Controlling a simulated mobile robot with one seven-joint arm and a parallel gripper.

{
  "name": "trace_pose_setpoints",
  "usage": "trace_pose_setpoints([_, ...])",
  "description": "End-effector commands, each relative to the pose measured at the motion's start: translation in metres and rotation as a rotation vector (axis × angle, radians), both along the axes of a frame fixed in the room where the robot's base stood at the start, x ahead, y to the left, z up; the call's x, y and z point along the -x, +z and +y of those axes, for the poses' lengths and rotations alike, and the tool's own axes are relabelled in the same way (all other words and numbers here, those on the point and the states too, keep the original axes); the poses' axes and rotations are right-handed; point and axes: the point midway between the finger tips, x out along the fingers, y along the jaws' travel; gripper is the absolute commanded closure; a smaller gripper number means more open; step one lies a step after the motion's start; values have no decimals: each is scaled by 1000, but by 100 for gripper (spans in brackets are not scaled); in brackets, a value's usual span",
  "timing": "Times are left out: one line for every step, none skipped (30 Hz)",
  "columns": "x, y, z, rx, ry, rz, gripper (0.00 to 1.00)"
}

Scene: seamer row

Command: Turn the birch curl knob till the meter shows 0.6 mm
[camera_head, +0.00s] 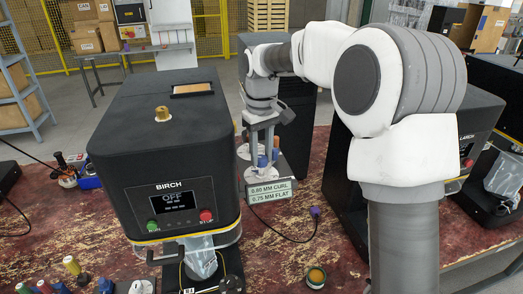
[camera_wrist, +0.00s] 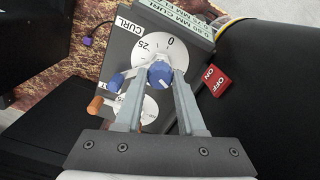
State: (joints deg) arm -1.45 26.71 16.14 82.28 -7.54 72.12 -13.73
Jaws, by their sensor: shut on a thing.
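In the wrist view my gripper (camera_wrist: 160,78) is shut on a blue knob (camera_wrist: 159,75), one finger on each side. The knob sits at the front of a white dial (camera_wrist: 150,51) marked 0 and 25, beside a CURL label (camera_wrist: 127,36). A second white dial (camera_wrist: 131,108) lies below, partly hidden by a finger. In the head view my gripper (camera_head: 262,140) points down just right of the black BIRCH machine (camera_head: 165,190), whose screen (camera_head: 173,199) reads OFF.
A sign (camera_head: 270,191) with CURL and FLAT values stands below my gripper. A red ON/OFF switch (camera_wrist: 212,79) is to the right. The LARCH machine (camera_head: 465,140) stands right of my arm.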

Motion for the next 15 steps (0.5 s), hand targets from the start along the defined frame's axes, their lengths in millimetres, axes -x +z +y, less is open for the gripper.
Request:
trace_pose_setpoints([0,2,1,1,-42,-3,100])
trace_pose_setpoints([0,2,1,1,-70,-3,100])
trace_pose_setpoints([0,2,1,-1,-109,-3,100])
trace_pose_setpoints([0,2,1,-1,-137,-3,100])
trace_pose_setpoints([0,2,1,-1,-166,-3,100])
trace_pose_setpoints([0,2,1,-1,-204,-3,100])
trace_pose_setpoints([0,2,1,-1,-232,-3,100])
trace_pose_setpoints([0,2,1,-1,-260,-3,100])
trace_pose_setpoints([0,2,1,0,-299,-4,100])
trace_pose_setpoints([0,2,1,0,-328,-3,100])
trace_pose_setpoints([0,2,1,0,-356,-3,100])
trace_pose_setpoints([-1,2,1,0,-395,-3,100])
trace_pose_setpoints([0,2,1,-1,-423,-4,100])
trace_pose_setpoints([-1,2,1,-1,-451,-4,100])
trace_pose_setpoints([-1,2,1,-1,-489,-4,100])
